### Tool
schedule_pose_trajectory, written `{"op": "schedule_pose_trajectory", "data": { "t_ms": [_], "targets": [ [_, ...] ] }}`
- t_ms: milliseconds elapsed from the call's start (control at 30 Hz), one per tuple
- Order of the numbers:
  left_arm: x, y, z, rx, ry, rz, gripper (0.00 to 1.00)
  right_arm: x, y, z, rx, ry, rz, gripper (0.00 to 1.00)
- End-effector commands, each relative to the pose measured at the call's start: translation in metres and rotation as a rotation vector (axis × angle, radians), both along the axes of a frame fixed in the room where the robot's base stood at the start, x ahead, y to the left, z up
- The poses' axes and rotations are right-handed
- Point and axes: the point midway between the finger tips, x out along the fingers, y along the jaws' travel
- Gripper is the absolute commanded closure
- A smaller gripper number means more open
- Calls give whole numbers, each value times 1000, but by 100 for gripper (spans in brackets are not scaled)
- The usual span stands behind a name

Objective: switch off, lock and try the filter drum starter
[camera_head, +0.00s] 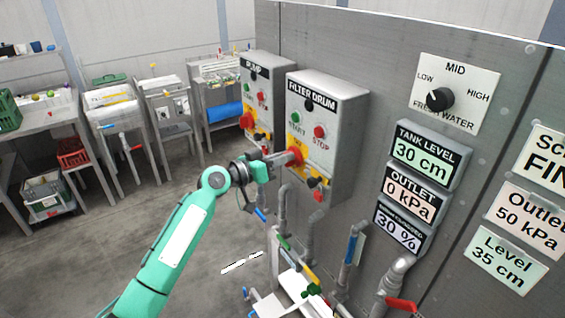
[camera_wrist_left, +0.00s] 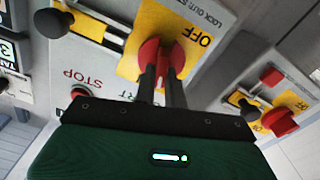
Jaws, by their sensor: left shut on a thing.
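The filter drum starter (camera_head: 346,118) is a grey box on the grey panel, with a green START button (camera_head: 295,117) and a red STOP button (camera_head: 320,132). Its red rotary handle (camera_head: 297,152) sits on a yellow plate. My left gripper (camera_head: 286,157) is shut on this handle. In the left wrist view the fingers (camera_wrist_left: 161,80) close on the red handle (camera_wrist_left: 177,57), beside the word OFF. The fingers partly hide the handle, so I cannot tell its exact setting. A black-tipped metal part (camera_wrist_left: 52,22) sits on the plate. My right gripper is not in view.
The similar PUMP starter (camera_head: 262,85) stands left of the filter drum box. Pipes and coloured valve handles (camera_head: 351,248) lie below. Displays (camera_head: 422,151) and the FRESH WATER knob (camera_head: 436,99) are to the right. Benches (camera_head: 110,105) stand at far left; floor between is open.

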Motion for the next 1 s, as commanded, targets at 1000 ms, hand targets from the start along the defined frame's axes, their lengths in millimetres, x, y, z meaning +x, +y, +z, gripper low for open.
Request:
{"op": "schedule_pose_trajectory", "data": {
  "t_ms": [1000],
  "targets": [
    [7,5,-4,-535,794,2,100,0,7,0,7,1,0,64]
  ]
}}
